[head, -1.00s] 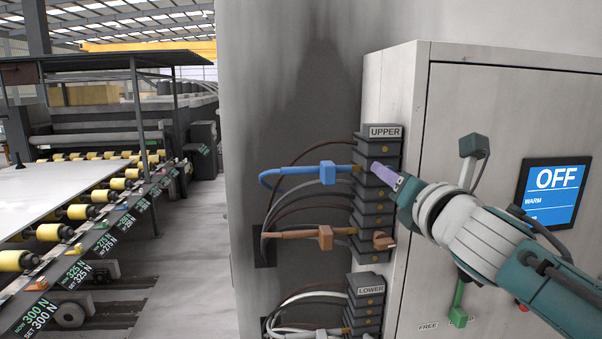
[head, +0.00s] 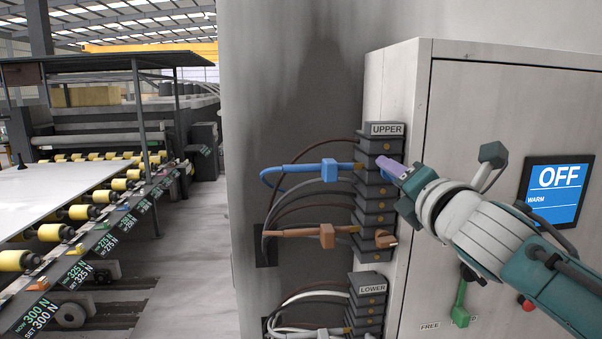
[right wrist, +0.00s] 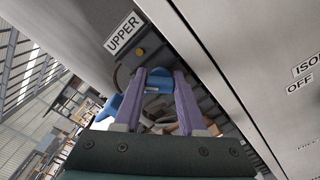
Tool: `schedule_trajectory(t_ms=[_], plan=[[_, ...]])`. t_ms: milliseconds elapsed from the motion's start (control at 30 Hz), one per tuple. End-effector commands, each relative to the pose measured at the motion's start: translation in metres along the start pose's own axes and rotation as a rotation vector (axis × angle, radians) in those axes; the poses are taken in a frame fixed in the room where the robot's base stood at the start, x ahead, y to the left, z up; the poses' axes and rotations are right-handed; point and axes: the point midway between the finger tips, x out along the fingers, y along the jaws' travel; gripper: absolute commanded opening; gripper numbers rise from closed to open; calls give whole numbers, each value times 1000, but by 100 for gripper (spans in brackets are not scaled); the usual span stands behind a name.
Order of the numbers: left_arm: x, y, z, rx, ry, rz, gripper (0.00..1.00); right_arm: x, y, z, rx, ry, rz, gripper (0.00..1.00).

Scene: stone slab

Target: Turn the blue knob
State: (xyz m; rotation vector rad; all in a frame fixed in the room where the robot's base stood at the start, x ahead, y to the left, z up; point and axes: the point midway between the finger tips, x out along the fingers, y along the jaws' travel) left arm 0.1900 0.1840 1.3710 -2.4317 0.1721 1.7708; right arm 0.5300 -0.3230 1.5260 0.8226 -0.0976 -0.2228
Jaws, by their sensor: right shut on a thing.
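The blue knob (right wrist: 158,84) sits between the two purple fingers of my right gripper (right wrist: 160,74) in the right wrist view, and the gripper is shut on it. In the head view my right gripper (head: 388,164) reaches in from the right to the upper part of the dark terminal stack (head: 376,205) labelled UPPER. Its fingers largely hide the knob there. A blue plug (head: 328,171) on a blue cable enters the same stack from the left. My left gripper is not in view.
An orange knob (head: 386,239) and an orange plug (head: 327,235) are lower on the stack. A LOWER stack (head: 369,308) is beneath. The cabinet (head: 470,110) has an OFF screen (head: 555,190) and a green handle (head: 460,303). A roller conveyor is at left.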

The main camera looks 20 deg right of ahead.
Motion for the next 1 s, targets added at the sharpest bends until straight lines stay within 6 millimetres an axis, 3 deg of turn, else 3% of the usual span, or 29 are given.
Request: schedule_trajectory(t_ms=[1000], plan=[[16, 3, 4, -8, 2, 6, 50, 0, -1, -1, 968, 1, 3, 0]])
